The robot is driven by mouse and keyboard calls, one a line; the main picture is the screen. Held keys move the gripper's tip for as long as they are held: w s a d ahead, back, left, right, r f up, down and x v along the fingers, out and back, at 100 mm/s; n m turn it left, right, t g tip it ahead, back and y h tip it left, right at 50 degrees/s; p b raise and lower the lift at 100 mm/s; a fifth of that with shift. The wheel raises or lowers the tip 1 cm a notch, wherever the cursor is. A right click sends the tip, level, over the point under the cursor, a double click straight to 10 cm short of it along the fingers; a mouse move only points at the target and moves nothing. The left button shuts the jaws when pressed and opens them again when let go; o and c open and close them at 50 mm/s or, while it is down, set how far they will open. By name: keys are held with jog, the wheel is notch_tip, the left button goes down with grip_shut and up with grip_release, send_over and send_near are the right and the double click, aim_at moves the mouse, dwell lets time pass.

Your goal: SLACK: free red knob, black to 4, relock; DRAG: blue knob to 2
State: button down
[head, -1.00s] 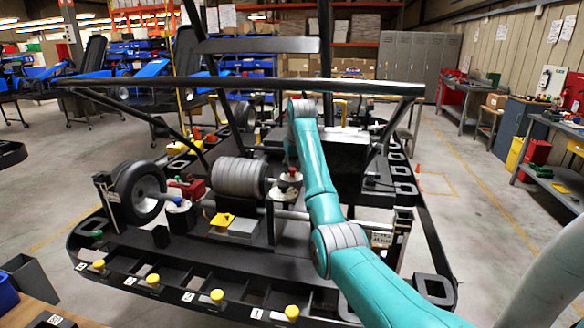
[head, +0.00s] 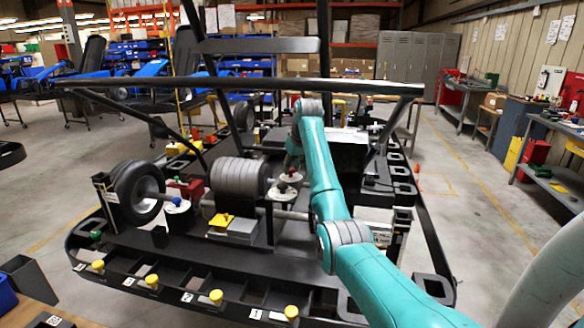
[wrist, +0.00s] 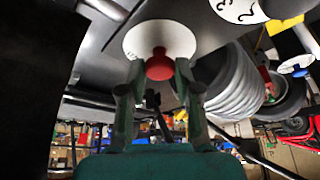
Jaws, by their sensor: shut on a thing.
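The red knob (wrist: 159,66) stands on a plain white disc (wrist: 152,38) in the wrist view. My gripper (wrist: 159,72) has a finger on each side of it and is shut on it. In the head view the red knob (head: 291,170) shows beside my arm, and my fingers are mostly hidden there. A small dark knob (head: 281,187), likely the black one, sits on a pale dial just in front of it. A numbered white dial (wrist: 240,9) is cut off at the top of the wrist view. The blue knob (head: 176,201) stands on a white dial (head: 178,208) farther left; it also shows in the wrist view (wrist: 300,72).
A ribbed grey cylinder (head: 238,178) and a black wheel (head: 135,192) stand left of the red knob. A black bar (head: 240,84) crosses above. Yellow knobs (head: 216,296) line the kart's front edge. A yellow block (head: 221,220) lies between the dials.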

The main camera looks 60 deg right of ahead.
jog(key=c, duration=0.8)
grip_release()
jog(key=shift+v, duration=3.75)
